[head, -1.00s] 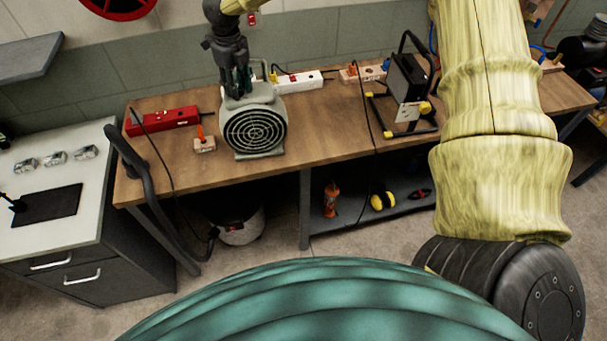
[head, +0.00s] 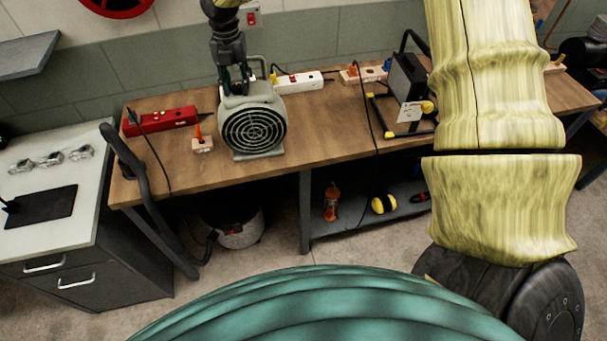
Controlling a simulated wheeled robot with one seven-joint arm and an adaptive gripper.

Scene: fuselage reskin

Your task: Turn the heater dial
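The heater (head: 253,130), a grey-green box with a round black front grille, stands upright on the wooden workbench. My gripper (head: 237,88) points down at the top of the heater, its dark fingers at or just above the top surface. The dial is not clearly visible; the fingers may cover it. I cannot tell whether the fingers touch the heater or how far apart they are.
On the workbench (head: 330,135) stand a red power strip (head: 160,121), a small block with an orange plug (head: 202,144), white sockets (head: 299,82) and a work lamp (head: 407,82). A black cable hangs over the front edge. A grey cabinet (head: 85,225) stands at left.

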